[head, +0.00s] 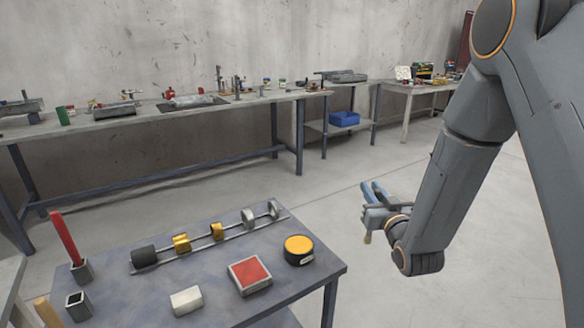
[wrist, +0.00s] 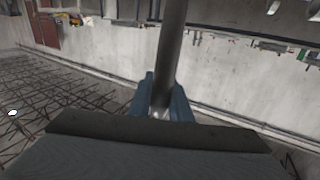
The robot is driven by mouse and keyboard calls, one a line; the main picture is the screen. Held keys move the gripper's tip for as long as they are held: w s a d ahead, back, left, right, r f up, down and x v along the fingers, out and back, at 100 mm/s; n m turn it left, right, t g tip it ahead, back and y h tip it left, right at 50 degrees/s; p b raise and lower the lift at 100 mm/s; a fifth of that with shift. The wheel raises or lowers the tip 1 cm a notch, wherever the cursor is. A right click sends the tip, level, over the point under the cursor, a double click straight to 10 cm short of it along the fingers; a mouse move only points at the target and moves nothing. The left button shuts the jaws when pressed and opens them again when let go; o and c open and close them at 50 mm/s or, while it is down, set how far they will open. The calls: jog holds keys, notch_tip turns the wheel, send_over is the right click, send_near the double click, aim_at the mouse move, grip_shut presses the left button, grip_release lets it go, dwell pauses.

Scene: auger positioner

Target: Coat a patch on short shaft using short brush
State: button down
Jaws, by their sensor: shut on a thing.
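My gripper (head: 370,198) is at the right of the head view, off the right side of the near table and above the floor. Its blue fingers are shut on a grey round handle, seen in the wrist view (wrist: 172,55). A small tan tip, which looks like the end of the short brush (head: 367,238), hangs below the fingers. On the table lies a long thin rail assembly (head: 200,249) with a dark cylinder (head: 143,256), gold collars (head: 181,243) and grey rings (head: 248,218). I cannot tell which part is the short shaft.
The near table (head: 215,285) also carries a red-topped block (head: 249,275), a yellow-topped round tin (head: 298,249), a pale block (head: 186,300), a red stick in a square holder (head: 67,240) and an empty holder (head: 78,304). Long benches (head: 150,120) line the wall.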

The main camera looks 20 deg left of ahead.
jog(key=s+a+r+n+g+y+p, duration=0.1)
jog(key=s+a+r+n+g+y, duration=0.2)
jog(key=a, duration=0.8)
jog(key=s+a+r+n+g+y, duration=0.2)
jog(key=s+a+r+n+y, duration=0.15)
jog(key=a, duration=0.65)
notch_tip(320, 180, down, 6)
jog(key=b, duration=0.3)
jog(key=shift+a+m, duration=0.15)
jog(key=shift+m, duration=0.3)
jog(key=shift+s+f+b, duration=0.1)
jog(key=shift+f+b, duration=0.55)
jog(key=shift+f, duration=0.05)
dwell(0.4)
jog(key=shift+r, duration=0.1)
notch_tip(320, 180, up, 7)
jog(key=p, duration=0.4)
dwell(0.5)
dwell(0.3)
